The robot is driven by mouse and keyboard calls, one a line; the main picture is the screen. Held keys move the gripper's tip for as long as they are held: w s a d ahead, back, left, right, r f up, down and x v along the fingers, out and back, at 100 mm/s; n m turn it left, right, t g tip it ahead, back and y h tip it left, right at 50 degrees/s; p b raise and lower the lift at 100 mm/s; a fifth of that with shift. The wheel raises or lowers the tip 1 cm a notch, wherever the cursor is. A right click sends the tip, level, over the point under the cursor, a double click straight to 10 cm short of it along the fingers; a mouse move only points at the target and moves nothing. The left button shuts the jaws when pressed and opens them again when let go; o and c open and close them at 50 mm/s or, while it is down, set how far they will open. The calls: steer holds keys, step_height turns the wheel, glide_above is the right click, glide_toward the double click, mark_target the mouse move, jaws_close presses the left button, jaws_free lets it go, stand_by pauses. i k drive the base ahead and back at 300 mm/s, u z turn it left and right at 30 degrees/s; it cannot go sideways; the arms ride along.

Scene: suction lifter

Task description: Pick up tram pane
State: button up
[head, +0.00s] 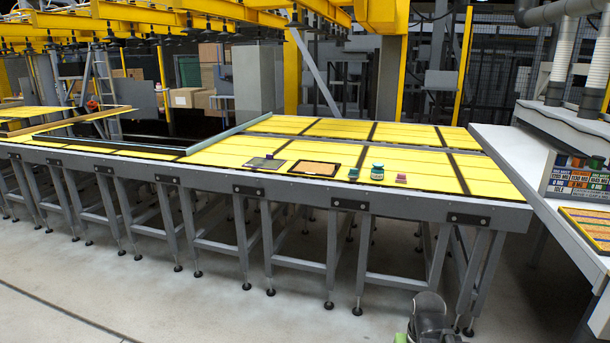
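Two thin flat pieces lie on the yellow-topped table near its front edge. One is a grey-green pane (265,163) with a small dark piece at its upper edge. To its right is a dark-framed tan panel (315,169). I cannot tell for certain which is the tram pane. Nothing touches either one from above. My gripper (430,308) seems to be the dark shape at the bottom edge, well below and right of both, in front of the table. Its fingers cannot be made out.
A small green block (354,173), a green jar (377,172) and a maroon block (401,178) stand right of the panel. The long table (250,183) has grey legs. A white bench (530,175) stands right. Yellow suction frames (180,12) hang overhead. The front floor is clear.

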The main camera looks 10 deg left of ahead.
mark_target(268, 163)
steer(key=u, duration=0.4)
steer(key=i, duration=1.6)
steer(key=u, duration=1)
steer(key=i, duration=2.5)
steer(key=u, duration=0.25)
steer(key=i, duration=1.2)
steer(key=z, duration=0.05)
